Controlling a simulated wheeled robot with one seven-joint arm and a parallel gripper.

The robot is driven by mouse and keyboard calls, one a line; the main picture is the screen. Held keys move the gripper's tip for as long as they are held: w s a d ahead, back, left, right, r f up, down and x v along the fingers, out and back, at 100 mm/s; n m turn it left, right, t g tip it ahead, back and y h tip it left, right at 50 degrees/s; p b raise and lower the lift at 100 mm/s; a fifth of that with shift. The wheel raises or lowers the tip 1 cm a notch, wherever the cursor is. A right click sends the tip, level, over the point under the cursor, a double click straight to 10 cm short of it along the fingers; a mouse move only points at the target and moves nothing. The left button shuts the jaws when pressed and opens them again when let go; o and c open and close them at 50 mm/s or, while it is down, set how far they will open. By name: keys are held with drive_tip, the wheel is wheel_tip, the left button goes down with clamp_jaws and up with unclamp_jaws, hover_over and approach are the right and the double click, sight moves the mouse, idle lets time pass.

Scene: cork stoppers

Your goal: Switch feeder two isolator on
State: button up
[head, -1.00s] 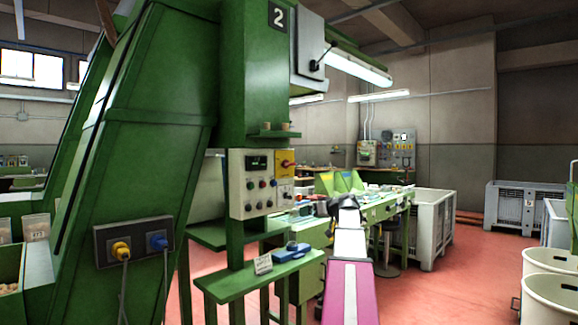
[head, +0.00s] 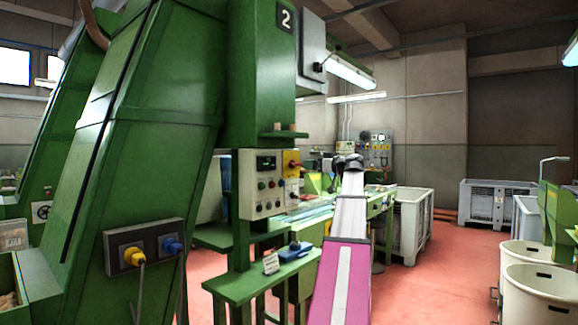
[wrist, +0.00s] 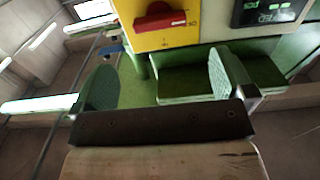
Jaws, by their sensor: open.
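The green machine marked 2 (head: 259,75) carries a grey control panel (head: 262,205). A yellow isolator plate with a red rotary handle (head: 293,163) sits at the panel's upper right. In the wrist view the red handle (wrist: 160,17) lies nearly horizontal on its yellow plate (wrist: 205,17), at the top of the picture. My gripper (head: 347,163) is raised to the right of the panel. In the wrist view my gripper (wrist: 163,60) is open and empty, its two green-padded fingers wide apart. The handle lies beyond the fingertips, apart from them.
A lit green display (wrist: 268,12) is beside the isolator. A green shelf (head: 262,278) with a blue tool (head: 296,252) stands below the panel. White bins (head: 545,293) stand at right; red floor between is clear.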

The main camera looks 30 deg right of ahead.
sight(298, 164)
drive_tip(key=x, duration=1)
drive_tip(key=c, duration=0.9)
